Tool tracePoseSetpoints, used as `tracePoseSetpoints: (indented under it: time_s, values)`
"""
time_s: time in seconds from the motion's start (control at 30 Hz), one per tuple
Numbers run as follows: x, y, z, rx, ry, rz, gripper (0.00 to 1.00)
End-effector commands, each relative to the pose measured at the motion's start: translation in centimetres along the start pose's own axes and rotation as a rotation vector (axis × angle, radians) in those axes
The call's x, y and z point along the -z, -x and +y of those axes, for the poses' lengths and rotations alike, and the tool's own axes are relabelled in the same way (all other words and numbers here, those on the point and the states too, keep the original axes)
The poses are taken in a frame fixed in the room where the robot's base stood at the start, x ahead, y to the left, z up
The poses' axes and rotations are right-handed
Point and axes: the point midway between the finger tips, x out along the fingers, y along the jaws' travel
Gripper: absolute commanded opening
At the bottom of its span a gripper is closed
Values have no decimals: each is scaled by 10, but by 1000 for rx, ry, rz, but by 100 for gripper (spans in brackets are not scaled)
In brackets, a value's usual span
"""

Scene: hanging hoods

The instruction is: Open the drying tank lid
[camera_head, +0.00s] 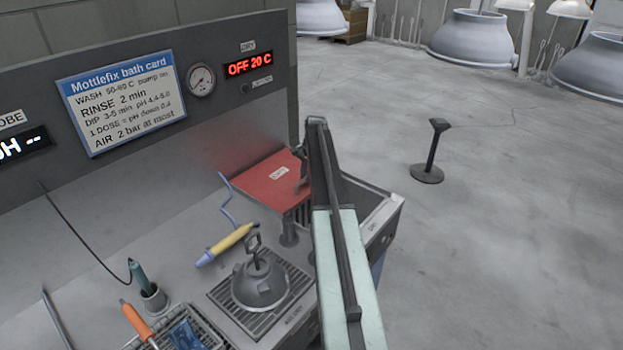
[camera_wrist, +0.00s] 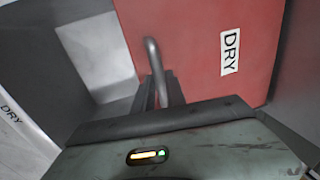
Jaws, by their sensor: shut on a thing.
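The red drying tank lid (camera_head: 258,185), marked DRY, looks raised at an angle, with part of the tank opening showing beside it in the head view. The lid (camera_wrist: 195,35) also fills the upper right of the wrist view. Its grey bar handle (camera_wrist: 153,58) stands out from the lid. My gripper (camera_wrist: 156,92) is shut on this handle. In the head view my arm hides part of the tank (camera_head: 392,215), and the gripper's grip is hard to make out.
A yellow tool (camera_head: 230,243) with a blue coiled cord lies near the lid. A control panel with a bath card (camera_head: 120,100) rises behind. Open floor with a black post (camera_head: 430,155) lies right.

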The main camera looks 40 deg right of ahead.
Motion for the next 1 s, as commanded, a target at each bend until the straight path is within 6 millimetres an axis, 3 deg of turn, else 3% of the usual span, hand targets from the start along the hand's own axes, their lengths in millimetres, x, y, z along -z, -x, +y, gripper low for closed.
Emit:
tracePoseSetpoints:
  time_s: [0.27, 0.3, 0.37, 0.77, 1.0]
  values:
    - [-1, 0, 0, 0, 0, -3, 0]
    - [-1, 0, 0, 0, 0, -3, 24]
    - [-1, 0, 0, 0, -1, -2, 38]
    - [0, 6, 1, 0, -2, -1, 38]
    - [0, 44, 0, 0, -2, -1, 38]
